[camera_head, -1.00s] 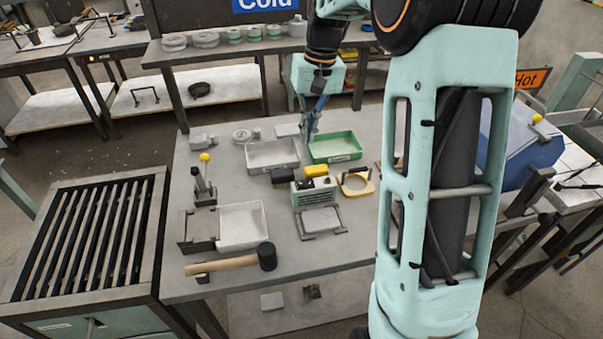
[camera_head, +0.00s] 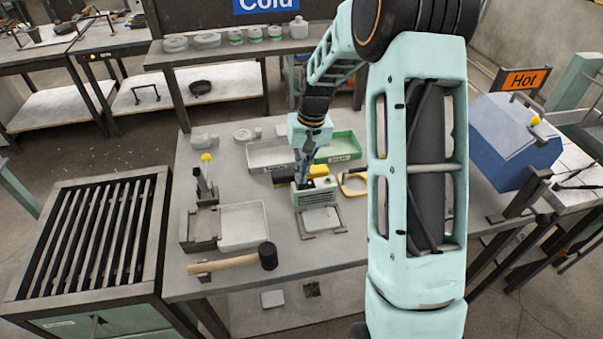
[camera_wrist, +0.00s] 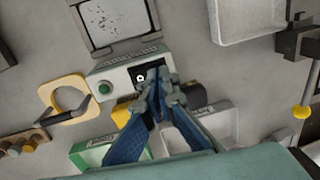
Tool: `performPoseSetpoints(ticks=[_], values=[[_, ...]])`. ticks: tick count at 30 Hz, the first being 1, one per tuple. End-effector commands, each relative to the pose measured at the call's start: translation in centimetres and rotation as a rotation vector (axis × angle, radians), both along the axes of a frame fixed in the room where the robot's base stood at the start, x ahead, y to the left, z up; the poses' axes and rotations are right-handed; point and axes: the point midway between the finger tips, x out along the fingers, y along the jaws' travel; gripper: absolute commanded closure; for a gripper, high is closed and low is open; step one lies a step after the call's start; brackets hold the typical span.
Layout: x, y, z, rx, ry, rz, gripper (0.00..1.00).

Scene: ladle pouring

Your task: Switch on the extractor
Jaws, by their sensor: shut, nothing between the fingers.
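A small pale green unit (camera_head: 318,194) stands in the middle of the grey table, with a metal plate in front of it. In the wrist view the unit (camera_wrist: 125,75) shows a green button (camera_wrist: 104,88) and a dark panel with a white round mark (camera_wrist: 140,77). Its label is too small to read, so I cannot tell whether it is the extractor's switch. My gripper (camera_head: 301,184) is shut and empty, pointing down at the unit. In the wrist view my fingertips (camera_wrist: 156,82) cover part of the dark panel; contact cannot be told.
Close by are a yellow ring-shaped tool (camera_head: 353,184), a green tray (camera_head: 340,150) and a white tray (camera_head: 243,225). A mallet (camera_head: 232,260) lies at the front. A slatted bench (camera_head: 90,235) stands left and a blue box (camera_head: 507,143) right.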

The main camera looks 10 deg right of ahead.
Motion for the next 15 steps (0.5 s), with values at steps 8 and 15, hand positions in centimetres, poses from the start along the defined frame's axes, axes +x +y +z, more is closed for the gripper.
performPoseSetpoints(ticks=[8, 15], values=[[0.02, 0.09, -0.57, 0.0, -0.001, 0.0, 1.0], [0.02, 0.19, -0.97, 0.0, -0.001, 0.0, 1.0]])
